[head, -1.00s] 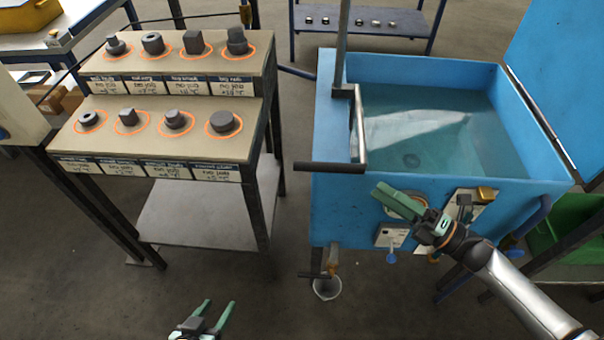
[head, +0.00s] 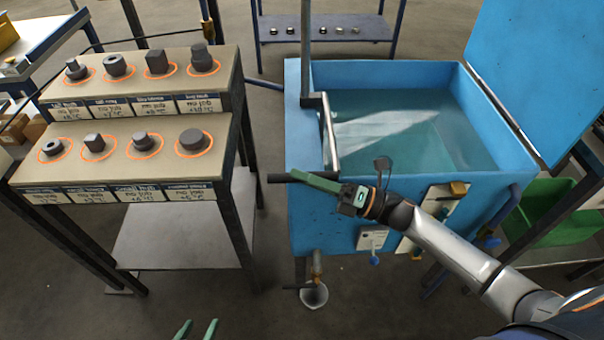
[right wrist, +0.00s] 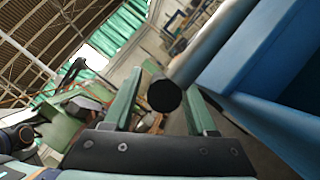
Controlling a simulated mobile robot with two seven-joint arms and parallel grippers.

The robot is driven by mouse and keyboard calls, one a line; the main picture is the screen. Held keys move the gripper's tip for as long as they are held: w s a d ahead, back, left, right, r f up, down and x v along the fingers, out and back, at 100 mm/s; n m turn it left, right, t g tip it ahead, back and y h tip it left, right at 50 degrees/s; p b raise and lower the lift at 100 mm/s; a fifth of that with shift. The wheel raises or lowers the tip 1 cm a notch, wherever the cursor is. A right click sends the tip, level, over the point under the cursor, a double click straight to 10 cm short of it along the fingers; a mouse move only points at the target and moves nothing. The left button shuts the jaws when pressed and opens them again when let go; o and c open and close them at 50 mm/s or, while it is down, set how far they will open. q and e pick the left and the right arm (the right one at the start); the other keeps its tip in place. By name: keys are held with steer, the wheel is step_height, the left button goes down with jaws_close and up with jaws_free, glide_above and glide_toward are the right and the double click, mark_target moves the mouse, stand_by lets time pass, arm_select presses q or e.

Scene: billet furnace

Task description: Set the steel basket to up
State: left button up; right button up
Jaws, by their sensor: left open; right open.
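The blue tank (head: 305,215) stands right of centre, filled with greenish water (head: 400,130). I cannot make out a steel basket in the water. At the tank's left side a metal post (head: 306,50) carries a bent steel lever arm (head: 329,135) with a dark bar handle (head: 276,178). My right gripper (head: 294,175) is open at the right end of this handle. In the right wrist view the handle's round black end (right wrist: 163,95) shows between the open fingers (right wrist: 163,103), not gripped. My left gripper (head: 197,330) is open and empty at the bottom edge.
A two-step stand (head: 128,165) with several dark metal parts in orange rings stands at left. The tank's lid (head: 540,70) is raised at right. A green bin (head: 550,215) is at far right. A small white bucket (head: 314,295) sits below the tap. A shelf (head: 325,28) stands behind.

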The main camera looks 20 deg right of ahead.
steer(key=shift+w+a, duration=0.15)
steer(key=shift+a, duration=0.1)
jaws_close()
stand_by(0.3)
stand_by(0.9)
